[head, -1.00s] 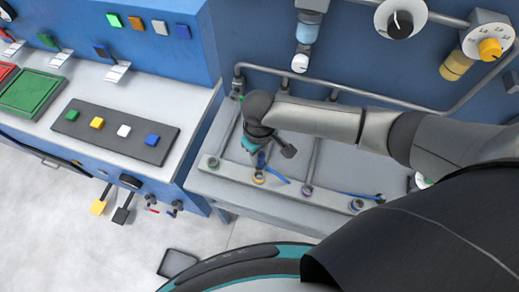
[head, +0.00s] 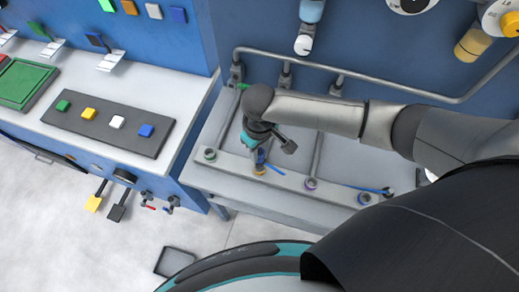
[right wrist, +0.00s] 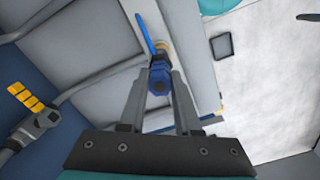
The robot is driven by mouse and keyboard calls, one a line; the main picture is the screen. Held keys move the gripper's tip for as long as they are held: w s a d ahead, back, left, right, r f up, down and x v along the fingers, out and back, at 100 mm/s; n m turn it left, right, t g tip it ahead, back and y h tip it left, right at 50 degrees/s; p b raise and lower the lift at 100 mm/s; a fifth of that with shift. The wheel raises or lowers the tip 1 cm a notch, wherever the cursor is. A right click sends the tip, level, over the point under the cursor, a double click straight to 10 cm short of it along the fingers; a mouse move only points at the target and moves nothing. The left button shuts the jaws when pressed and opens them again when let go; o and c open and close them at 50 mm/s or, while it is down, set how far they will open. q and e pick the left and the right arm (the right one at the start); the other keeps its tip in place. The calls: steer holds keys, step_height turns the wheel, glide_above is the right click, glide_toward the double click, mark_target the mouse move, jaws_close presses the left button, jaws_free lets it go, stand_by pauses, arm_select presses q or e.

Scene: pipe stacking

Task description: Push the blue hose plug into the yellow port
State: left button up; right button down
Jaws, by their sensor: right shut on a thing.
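The blue hose plug (head: 260,157) is gripped by my right gripper (head: 260,149), just over the yellow port. In the right wrist view the plug (right wrist: 159,77) sits between the two fingers of the gripper (right wrist: 160,85), with its blue hose (right wrist: 145,33) running up from it. The yellow port (head: 259,170) is the second from the left on the grey rail; its rim shows beyond the plug in the wrist view (right wrist: 164,47). The plug hides part of the port, so I cannot tell whether its tip is inside. My left gripper is not in view.
On the rail, a green port (head: 209,154) is to the left, and a purple port (head: 310,184) and a blue port (head: 363,198) are to the right. Grey pipes (head: 317,153) run behind. A white-topped console (head: 180,85) stands at left.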

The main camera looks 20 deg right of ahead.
steer(key=shift+f+b, duration=0.5)
steer(key=shift+f, duration=1.15)
stand_by(0.4)
steer(key=c, duration=0.5)
jaws_free()
step_height(320, 180, up, 15)
steer(key=shift+r+p, duration=0.2)
steer(key=shift+p, duration=0.85)
steer(key=shift+s, duration=0.1)
